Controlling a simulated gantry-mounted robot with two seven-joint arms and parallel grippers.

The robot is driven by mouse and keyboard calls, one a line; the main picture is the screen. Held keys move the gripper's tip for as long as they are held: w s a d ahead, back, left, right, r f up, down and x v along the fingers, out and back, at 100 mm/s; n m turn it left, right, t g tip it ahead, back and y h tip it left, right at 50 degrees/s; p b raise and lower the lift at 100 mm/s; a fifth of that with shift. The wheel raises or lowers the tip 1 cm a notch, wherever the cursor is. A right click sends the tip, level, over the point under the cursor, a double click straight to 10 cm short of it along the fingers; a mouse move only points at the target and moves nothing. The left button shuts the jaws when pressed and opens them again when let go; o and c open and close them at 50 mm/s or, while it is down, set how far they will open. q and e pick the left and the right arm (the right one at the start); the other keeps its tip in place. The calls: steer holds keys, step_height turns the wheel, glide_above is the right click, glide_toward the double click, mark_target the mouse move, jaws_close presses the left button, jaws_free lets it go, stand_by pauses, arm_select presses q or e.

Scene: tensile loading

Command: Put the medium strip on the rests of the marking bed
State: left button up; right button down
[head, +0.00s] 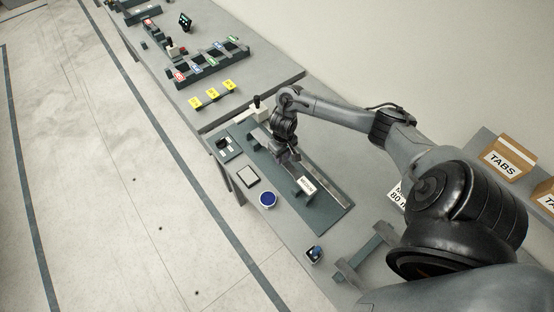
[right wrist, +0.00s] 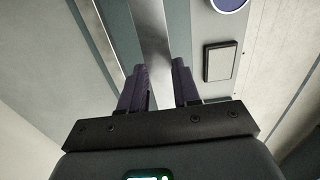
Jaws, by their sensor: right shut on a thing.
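The marking bed (head: 333,212) is a long dark green plate on the bench, with a pale grey bar along its far side and a small white card (head: 306,184) on it, apparently reading MEDIUM. My right gripper (head: 288,157) is low over the upper part of the bed. In the right wrist view, the gripper (right wrist: 160,88) is shut on the medium strip (right wrist: 150,35), a flat shiny metal strip that runs between its fingers and out of view at the top. The rests are hard to make out, and I cannot tell whether the strip touches them. My left gripper is not in view.
A blue round dish (head: 267,200), a framed pad (head: 247,176) and a dark tray (head: 227,148) lie along the bed's left side. A small blue-topped item (head: 314,254) stands near the front edge. A rack with coloured labels (head: 208,64) stands farther up. TABS boxes (head: 507,158) are at right.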

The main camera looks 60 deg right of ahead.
steer(key=shift+w+d+f+b, duration=0.35)
steer(key=shift+w+f, duration=0.15)
steer(key=shift+w, duration=0.25)
steer(key=shift+w+d+f+b, duration=0.2)
steer(key=shift+w+d+f, duration=0.25)
steer(key=shift+w, duration=0.3)
step_height(320, 180, down, 2)
steer(key=shift+a+f+b, duration=0.15)
steer(key=shift+f+b, duration=0.1)
steer(key=shift+b, duration=0.55)
steer(key=shift+f, duration=0.75)
steer(key=shift+f, duration=0.1)
steer(key=c, duration=0.8)
jaws_free()
steer(key=shift+f, duration=0.1)
